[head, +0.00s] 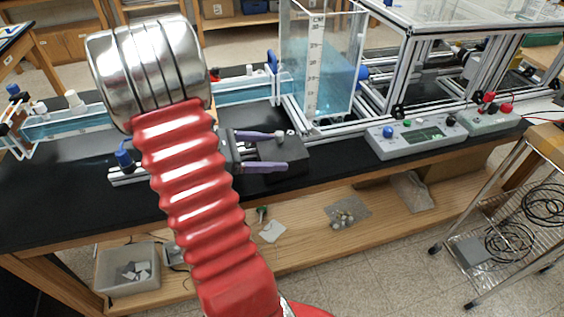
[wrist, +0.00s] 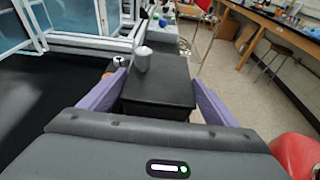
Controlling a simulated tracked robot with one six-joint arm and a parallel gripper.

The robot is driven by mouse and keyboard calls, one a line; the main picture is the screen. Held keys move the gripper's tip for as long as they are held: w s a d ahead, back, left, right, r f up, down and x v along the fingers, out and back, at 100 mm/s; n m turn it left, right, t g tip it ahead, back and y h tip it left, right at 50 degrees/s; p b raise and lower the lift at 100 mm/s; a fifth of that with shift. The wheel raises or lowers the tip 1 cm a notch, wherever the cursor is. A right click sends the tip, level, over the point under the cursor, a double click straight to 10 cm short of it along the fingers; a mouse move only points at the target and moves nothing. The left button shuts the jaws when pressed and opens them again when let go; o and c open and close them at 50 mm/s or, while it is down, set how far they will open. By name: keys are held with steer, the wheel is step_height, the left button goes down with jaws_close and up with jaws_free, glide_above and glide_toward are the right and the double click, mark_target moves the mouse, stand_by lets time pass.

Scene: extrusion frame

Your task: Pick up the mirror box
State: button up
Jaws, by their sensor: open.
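A black box, which I take to be the mirror box, sits at the front edge of the black bench. It shows in the head view (head: 297,155) and between my fingers in the wrist view (wrist: 158,92). A small grey cylinder (wrist: 143,60) stands up from its far left part. My gripper (head: 283,150) has two purple fingers, spread on either side of the box. In the wrist view my gripper (wrist: 158,78) shows one finger along each side of the box. I cannot tell whether either finger touches it.
A water tank (head: 325,60) in an extrusion frame stands just behind the box. A grey control box (head: 415,137) is to the right on the bench. A lower wooden shelf (head: 390,205) holds a clear bin (head: 128,270). A wire cart (head: 510,215) stands at the right.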

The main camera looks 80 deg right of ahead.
steer(key=shift+x, duration=1.9)
steer(key=shift+c, duration=0.4)
steer(key=c, duration=1.7)
